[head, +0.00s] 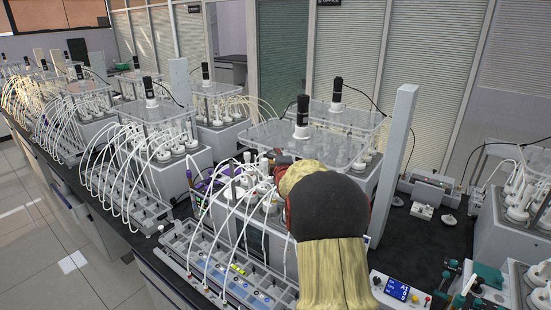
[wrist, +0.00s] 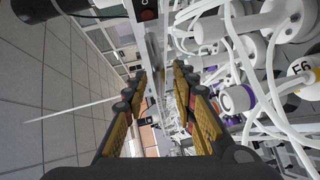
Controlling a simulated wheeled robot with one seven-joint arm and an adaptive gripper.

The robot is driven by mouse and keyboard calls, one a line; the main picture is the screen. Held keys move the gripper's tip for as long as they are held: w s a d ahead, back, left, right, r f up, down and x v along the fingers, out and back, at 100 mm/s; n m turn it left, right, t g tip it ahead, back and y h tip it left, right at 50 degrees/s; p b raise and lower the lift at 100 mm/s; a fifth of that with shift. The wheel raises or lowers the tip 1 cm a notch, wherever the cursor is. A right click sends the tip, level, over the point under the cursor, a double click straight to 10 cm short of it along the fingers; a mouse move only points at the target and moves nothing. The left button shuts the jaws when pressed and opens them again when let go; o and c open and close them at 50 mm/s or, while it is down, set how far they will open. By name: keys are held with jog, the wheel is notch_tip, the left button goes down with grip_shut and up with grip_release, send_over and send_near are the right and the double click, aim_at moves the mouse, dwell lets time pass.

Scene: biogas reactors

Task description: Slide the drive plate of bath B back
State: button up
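Clear drive plates with black motors lie over the baths in the head view. The nearest clear plate (head: 300,150) carries a black motor (head: 302,117) and spans a bath of white-capped bottles (head: 243,192). I cannot read a letter that marks bath B. My gripper (head: 281,160) is at the front edge of this plate, and its dark body hides part of the bath. Whether it touches the plate is unclear. In the wrist view my gripper (wrist: 160,72) has its two yellow fingers apart, with nothing clearly held between them.
White tubes (head: 235,215) arch from the bottles to a grey channel rack (head: 215,265) at the front. A tall grey post (head: 395,150) stands right of the plate. A control box with a blue display (head: 397,290) sits at the front right. Tubes and bottles (wrist: 240,99) crowd the wrist view's right.

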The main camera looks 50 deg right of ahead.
jog(key=v, duration=1.1)
jog(key=shift+s+a, duration=0.15)
jog(key=shift+s, duration=0.05)
jog(key=s+a+f+m+g+y+b, duration=0.1)
jog(key=a+f+m+y+b, duration=0.15)
jog(key=a, duration=1.15)
jog(key=s+a+f+m+g+y+b, duration=0.1)
jog(key=a+f+m+y+b, duration=0.2)
jog(key=a, duration=1)
jog(key=s+a+f+m+g+y+b, duration=0.1)
jog(key=s+a+f, duration=0.4)
jog(key=s+a, duration=0.5)
jog(key=s+a+f+m+g+y+b, duration=0.2)
jog(key=s+a+f+g+y+b, duration=0.1)
jog(key=s+a, duration=0.7)
notch_tip(320, 180, down, 3)
jog(key=shift+s+a+r+g+y+b, duration=0.1)
jog(key=shift+s+a+g+y+b, duration=0.25)
jog(key=shift+a+b, duration=0.55)
